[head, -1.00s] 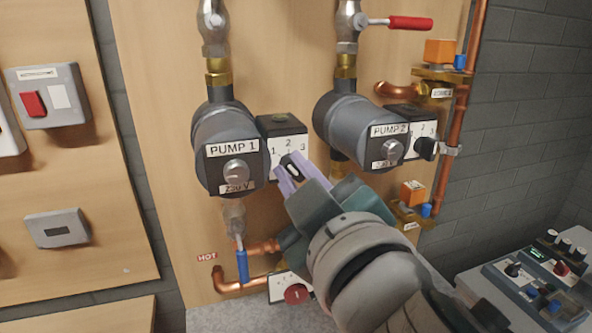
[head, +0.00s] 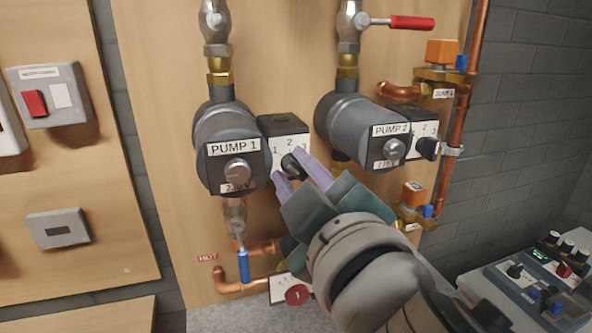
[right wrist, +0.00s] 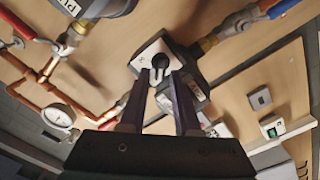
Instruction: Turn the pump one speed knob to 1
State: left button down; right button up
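Pump one (head: 232,150) is a grey cylinder labelled PUMP 1. Its speed box (head: 276,124) is on its right, with a white face marked 1, 2 and 3. The black speed knob (head: 293,163) sits low on that face; I cannot tell surely which number it points to. My right gripper (head: 298,170) is open, its two purple fingers apart just in front of the knob. In the right wrist view, the knob (right wrist: 160,64) shows between and slightly beyond the fingertips (right wrist: 159,78). My left gripper is not in view.
Pump two (head: 362,125) with its own speed knob (head: 428,148) is close on the right. A red-handled valve (head: 395,22) is above. A blue valve handle (head: 243,266) and copper pipes are below. Control boxes (head: 535,285) stand at lower right.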

jog(key=shift+o, duration=1)
jog(key=b+v, duration=0.1)
jog(key=v, duration=0.9)
